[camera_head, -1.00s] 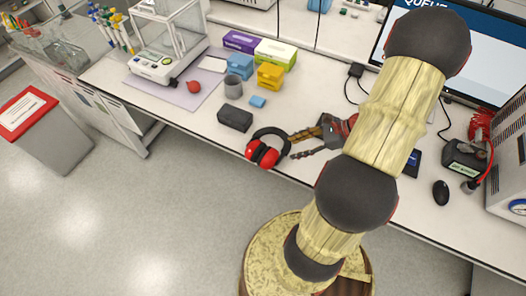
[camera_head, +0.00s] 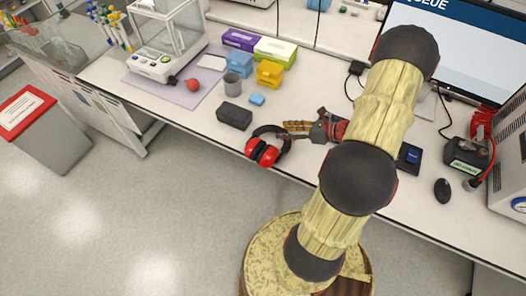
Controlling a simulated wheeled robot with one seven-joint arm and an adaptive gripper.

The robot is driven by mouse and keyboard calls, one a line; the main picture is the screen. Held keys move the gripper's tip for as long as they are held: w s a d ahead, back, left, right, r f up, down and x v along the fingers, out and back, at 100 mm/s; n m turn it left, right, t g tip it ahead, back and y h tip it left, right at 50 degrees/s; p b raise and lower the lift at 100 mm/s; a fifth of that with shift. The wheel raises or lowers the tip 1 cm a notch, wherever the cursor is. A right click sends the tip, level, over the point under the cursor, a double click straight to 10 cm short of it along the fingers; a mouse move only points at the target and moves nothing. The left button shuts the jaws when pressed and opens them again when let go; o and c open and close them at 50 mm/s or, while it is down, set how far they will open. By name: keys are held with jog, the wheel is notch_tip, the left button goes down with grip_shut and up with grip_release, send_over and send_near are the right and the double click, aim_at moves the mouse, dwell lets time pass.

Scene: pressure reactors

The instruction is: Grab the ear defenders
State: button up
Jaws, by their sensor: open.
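The ear defenders (camera_head: 264,152) have red cups and a black headband. They lie at the front edge of the white bench, cups toward the edge. My gripper (camera_head: 287,132) comes in from the right, its fingers pointing left. Its fingertips reach the right side of the headband in the picture. I cannot tell whether they touch it or stand around it. One finger shows clearly in gold; the other is partly hidden or dark against the headband. The gripper is open.
A dark box (camera_head: 234,115) sits just behind and left of the ear defenders. A grey cup (camera_head: 233,85), a small blue block (camera_head: 257,99) and a yellow container (camera_head: 270,74) stand further back. A black mouse (camera_head: 442,190) lies at the right. The bench edge (camera_head: 205,132) is close.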

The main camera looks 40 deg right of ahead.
aim_at(281, 130)
jog(key=x, duration=0.2)
jog(key=b+x, duration=0.1)
jog(key=x, duration=0.1)
jog(key=shift+w+d, duration=0.15)
jog(key=shift+w, duration=0.1)
jog(key=shift+c, duration=0.6)
grip_shut()
